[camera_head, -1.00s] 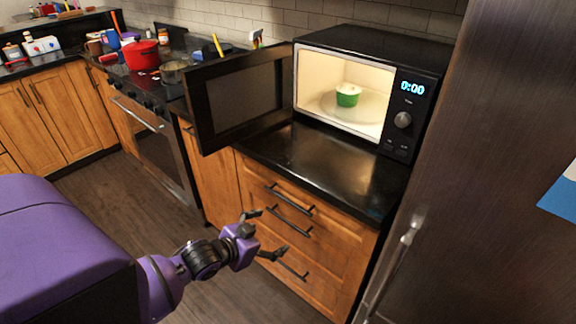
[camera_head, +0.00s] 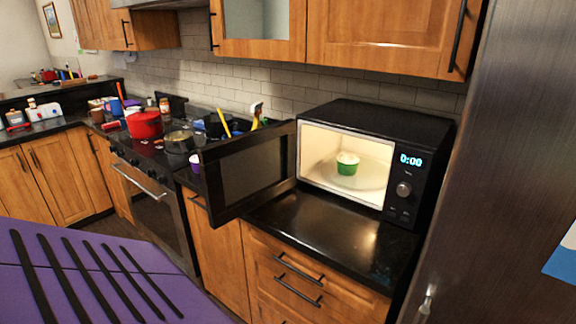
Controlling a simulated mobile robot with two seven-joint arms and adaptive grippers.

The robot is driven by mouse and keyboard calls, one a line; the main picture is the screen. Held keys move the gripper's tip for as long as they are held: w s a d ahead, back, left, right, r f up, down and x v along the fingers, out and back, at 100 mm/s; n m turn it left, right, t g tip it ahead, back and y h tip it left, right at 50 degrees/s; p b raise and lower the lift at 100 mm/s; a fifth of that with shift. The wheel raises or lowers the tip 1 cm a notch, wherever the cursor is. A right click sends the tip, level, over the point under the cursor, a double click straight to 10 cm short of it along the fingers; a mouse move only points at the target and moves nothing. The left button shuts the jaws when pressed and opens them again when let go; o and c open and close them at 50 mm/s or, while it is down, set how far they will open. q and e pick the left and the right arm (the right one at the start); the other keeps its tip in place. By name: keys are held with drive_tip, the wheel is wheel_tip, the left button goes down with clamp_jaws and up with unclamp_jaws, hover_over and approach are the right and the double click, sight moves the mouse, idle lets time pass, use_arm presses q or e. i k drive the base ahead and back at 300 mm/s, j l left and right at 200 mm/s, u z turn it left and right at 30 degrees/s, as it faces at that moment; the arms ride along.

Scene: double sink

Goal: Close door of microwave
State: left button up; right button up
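The black microwave (camera_head: 425,135) stands on the dark counter at the right, its lit interior facing me. Its door (camera_head: 250,172) is swung wide open to the left and sticks out past the counter's front edge. A green cup with a white top (camera_head: 347,164) sits inside on the turntable. The display reads 0:00. Neither gripper shows in the head view now. Only a purple part of my own body fills the lower left.
A steel fridge (camera_head: 500,150) stands close on the right. The counter (camera_head: 315,235) before the microwave is bare. A stove with a red pot (camera_head: 145,124) and a pan is to the left. Wooden cabinets (camera_head: 380,35) hang above.

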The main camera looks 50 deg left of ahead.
sight(241, 173)
drive_tip(key=j+z, duration=0.45)
drive_tip(key=j, duration=1.15)
drive_tip(key=k+j+z, duration=0.1)
drive_tip(key=j, duration=0.45)
drive_tip(key=k+j, duration=0.1)
drive_tip(key=j, duration=0.4)
drive_tip(key=k+j+z, duration=0.1)
drive_tip(key=j, duration=0.45)
